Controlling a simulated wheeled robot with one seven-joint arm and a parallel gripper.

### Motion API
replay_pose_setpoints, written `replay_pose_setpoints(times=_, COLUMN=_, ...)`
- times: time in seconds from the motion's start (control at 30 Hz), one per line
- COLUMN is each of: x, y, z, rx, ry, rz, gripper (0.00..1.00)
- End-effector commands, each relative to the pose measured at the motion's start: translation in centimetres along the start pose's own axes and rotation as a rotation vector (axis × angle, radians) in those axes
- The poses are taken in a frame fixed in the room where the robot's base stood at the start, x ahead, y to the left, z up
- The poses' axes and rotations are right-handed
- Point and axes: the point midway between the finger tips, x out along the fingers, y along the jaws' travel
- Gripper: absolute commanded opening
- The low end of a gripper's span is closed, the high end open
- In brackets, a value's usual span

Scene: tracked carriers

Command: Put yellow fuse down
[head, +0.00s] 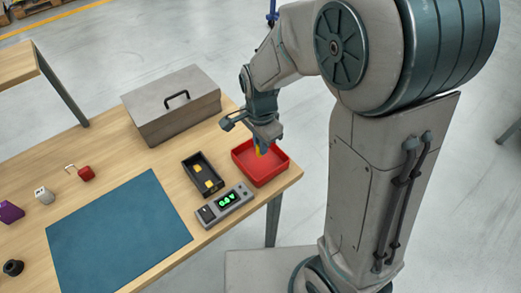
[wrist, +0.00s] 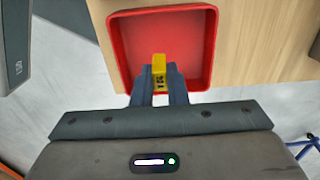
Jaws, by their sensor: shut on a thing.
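The yellow fuse (wrist: 159,66) is upright between the fingertips of my gripper (wrist: 160,90) in the wrist view. My gripper is shut on it. In the head view the yellow fuse (head: 258,150) shows just below my gripper (head: 263,142), over the red tray (head: 268,181). The red tray also fills the upper middle of the wrist view (wrist: 205,50), and its floor looks empty around the fuse. I cannot tell whether the fuse touches the tray floor.
Left of the red tray are a black tray (head: 188,172) with yellow pieces and a grey meter (head: 226,205) with green digits. A grey toolbox (head: 172,110) stands behind. A blue mat (head: 120,225) and small items lie further left. The table's right edge is close to the red tray.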

Motion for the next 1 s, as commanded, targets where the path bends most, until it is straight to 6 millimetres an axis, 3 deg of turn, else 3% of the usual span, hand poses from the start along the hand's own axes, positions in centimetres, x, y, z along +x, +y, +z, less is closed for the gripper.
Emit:
replay_pose_setpoints(times=0.17, x=0.7, y=-0.7, z=-0.3, rx=0.001, ry=-0.001, rz=0.001, gripper=0.0)
replay_pose_setpoints(times=0.43, x=4.2, y=-0.7, z=-0.2, rx=-0.001, ry=0.0, rz=0.002, gripper=0.0)
replay_pose_setpoints(times=0.87, x=5.0, y=-0.7, z=-0.2, rx=0.0, ry=0.0, rz=0.0, gripper=0.0)
replay_pose_setpoints(times=0.9, x=4.8, y=-0.7, z=-0.2, rx=0.0, ry=0.0, rz=0.0, gripper=0.21)
replay_pose_setpoints(times=0.97, x=4.8, y=-0.7, z=-0.2, rx=0.0, ry=0.0, rz=0.0, gripper=0.35)
replay_pose_setpoints(times=1.0, x=4.8, y=-0.7, z=-0.2, rx=0.0, ry=0.0, rz=0.0, gripper=0.35)
